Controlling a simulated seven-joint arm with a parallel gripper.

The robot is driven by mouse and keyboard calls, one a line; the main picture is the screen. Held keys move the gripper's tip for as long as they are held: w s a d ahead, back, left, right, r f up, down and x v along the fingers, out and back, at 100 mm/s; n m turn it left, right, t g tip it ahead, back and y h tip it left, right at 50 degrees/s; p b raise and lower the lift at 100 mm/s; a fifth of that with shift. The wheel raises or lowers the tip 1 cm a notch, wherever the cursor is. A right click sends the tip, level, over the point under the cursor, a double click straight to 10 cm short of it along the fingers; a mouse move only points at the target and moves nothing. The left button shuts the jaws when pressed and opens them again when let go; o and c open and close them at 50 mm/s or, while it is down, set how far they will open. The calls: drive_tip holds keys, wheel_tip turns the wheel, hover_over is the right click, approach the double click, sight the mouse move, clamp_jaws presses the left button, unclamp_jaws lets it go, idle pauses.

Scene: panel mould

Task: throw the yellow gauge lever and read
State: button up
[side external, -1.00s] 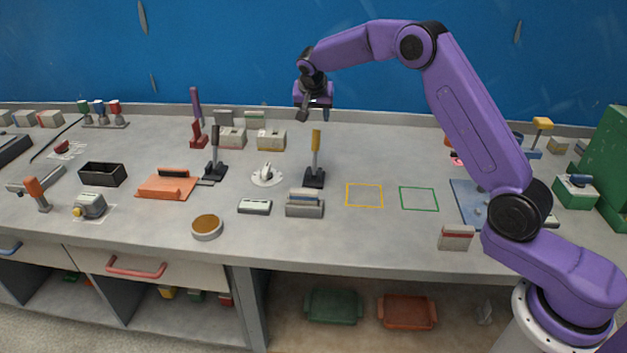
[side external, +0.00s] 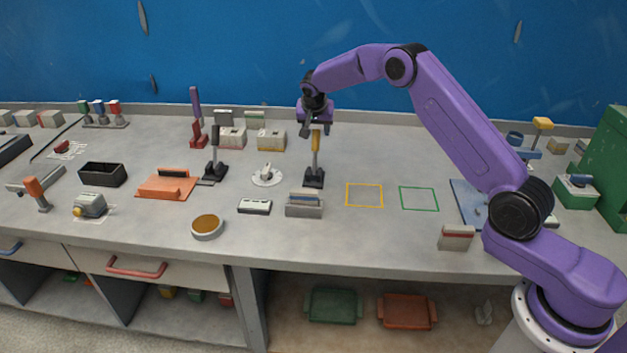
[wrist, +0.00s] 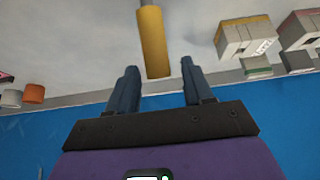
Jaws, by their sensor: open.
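The yellow-handled lever (side external: 316,141) stands upright on a black base (side external: 314,179) near the middle of the bench. My gripper (side external: 309,127) is at the top of the yellow handle in the side view, pointing down. In the wrist view the yellow handle (wrist: 153,45) comes in from the top, with its end near the gap between my open fingers (wrist: 155,85). The fingers are apart, and I see no contact with the handle. A small display box (side external: 255,207) lies on the bench to the front left of the lever; its reading is too small to make out.
A grey holder (side external: 304,205) stands just in front of the lever base. A white round dial-like piece (side external: 267,177) and a black-handled lever (side external: 215,152) are to the left. White boxes (side external: 271,139) stand behind left. Yellow (side external: 364,195) and green (side external: 418,198) outlined squares to the right are empty.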

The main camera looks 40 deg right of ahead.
clamp_jaws()
drive_tip(key=shift+s+a+r, duration=0.4)
drive_tip(key=shift+s+a, duration=0.1)
drive_tip(key=shift+a, duration=0.05)
drive_tip(key=shift+s+a+r, duration=0.4)
drive_tip(key=shift+s+a, duration=0.1)
drive_tip(key=shift+a, duration=0.05)
idle(0.6)
drive_tip(key=shift+s+a+r, duration=0.25)
drive_tip(key=shift+s+a, duration=0.25)
drive_tip(key=shift+s, duration=0.05)
